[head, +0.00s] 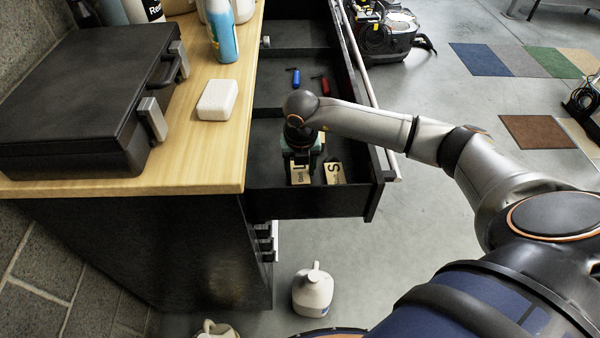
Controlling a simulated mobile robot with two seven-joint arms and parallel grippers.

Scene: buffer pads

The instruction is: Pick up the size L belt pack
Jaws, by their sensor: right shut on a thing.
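The size L belt pack (300,177) is a small tan box marked with a dark L, in the near compartment of the open drawer (262,205). A similar tan pack marked S (335,174) lies just to its right. My right gripper (300,160) reaches down into the drawer from the right and is shut on the L pack at its far end. The wrist hides the fingertips and part of the pack. I cannot tell whether the pack is clear of the drawer floor. My left gripper is not in view.
A blue item (295,78) and a red item (320,85) lie in the drawer's middle compartment. The wooden counter (205,160) at left holds a black case (80,100), a white block (217,100) and bottles. A white jug (313,291) stands on the floor.

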